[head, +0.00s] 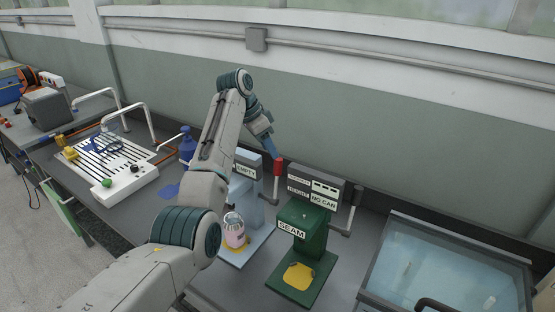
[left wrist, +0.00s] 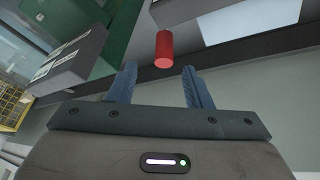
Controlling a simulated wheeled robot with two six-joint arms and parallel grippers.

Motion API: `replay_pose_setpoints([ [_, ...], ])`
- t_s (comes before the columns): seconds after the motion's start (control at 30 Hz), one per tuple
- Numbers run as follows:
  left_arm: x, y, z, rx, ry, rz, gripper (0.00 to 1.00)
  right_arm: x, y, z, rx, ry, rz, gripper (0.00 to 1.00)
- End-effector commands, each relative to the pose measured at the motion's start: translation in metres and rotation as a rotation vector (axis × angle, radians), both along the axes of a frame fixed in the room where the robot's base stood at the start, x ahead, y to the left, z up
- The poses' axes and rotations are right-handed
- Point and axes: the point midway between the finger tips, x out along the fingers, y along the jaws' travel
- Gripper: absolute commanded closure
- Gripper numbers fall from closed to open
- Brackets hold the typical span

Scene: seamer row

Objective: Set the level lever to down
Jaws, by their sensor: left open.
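A lever with a red grip (head: 278,166) stands upright between the light blue machine (head: 247,207) and the green SEAM machine (head: 302,235) in the head view. I cannot read a label naming it as the level lever. My left gripper (head: 271,148) is open and empty, just above and left of the red grip. In the left wrist view the red grip (left wrist: 164,50) lies ahead of my left gripper (left wrist: 159,69), in line with the gap between the blue fingers. It appears apart from both fingers. My right gripper is out of view.
A sign box reading NO CAN (head: 323,198) stands behind the green machine, with a grey lever (head: 351,208) on its right. A pink can (head: 234,233) sits on the blue machine. A glass-topped tank (head: 440,270) is at right. The wall runs close behind.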

Motion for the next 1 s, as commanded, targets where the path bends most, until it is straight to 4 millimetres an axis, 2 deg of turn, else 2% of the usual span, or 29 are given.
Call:
replay_pose_setpoints([
  [0.1,0.000,-0.010,-0.020,0.001,0.006,-0.001,0.55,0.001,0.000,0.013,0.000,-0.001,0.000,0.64],
  [0.4,0.003,-0.026,-0.060,0.001,0.003,0.000,0.55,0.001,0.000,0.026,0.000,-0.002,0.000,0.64],
  [0.77,0.004,-0.028,-0.069,0.001,0.000,0.000,0.55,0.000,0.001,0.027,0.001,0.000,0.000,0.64],
  [0.8,0.004,-0.028,-0.068,0.001,0.000,0.000,0.57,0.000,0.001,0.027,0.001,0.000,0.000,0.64],
  [1.0,0.004,-0.028,-0.068,0.001,0.000,0.000,0.96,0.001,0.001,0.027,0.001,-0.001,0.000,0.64],
])
